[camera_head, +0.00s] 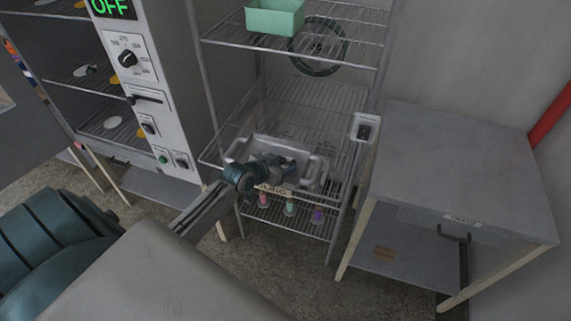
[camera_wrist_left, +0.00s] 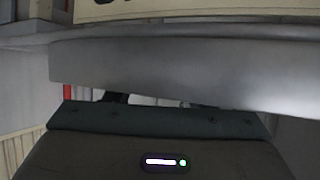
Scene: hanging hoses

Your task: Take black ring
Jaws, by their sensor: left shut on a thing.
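No black ring can be made out for certain. My left gripper (camera_head: 285,164) reaches over a grey metal tray (camera_head: 316,172) on the wire rack, at the tray's front side. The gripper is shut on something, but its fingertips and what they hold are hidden. The tray has a raised handle at each end and a front label partly covered by my arm. Small dark and coloured bits show at the gripper's tip. In the left wrist view a broad grey metal band (camera_wrist_left: 180,75) crosses close in front of the gripper body and hides the fingers. My right gripper is not in view.
The rack's upper wire shelf (camera_head: 350,55) holds a green bin (camera_head: 275,17). Several coloured items stand below the tray. A control cabinet (camera_head: 150,90) is at left and a grey table (camera_head: 460,160) at right.

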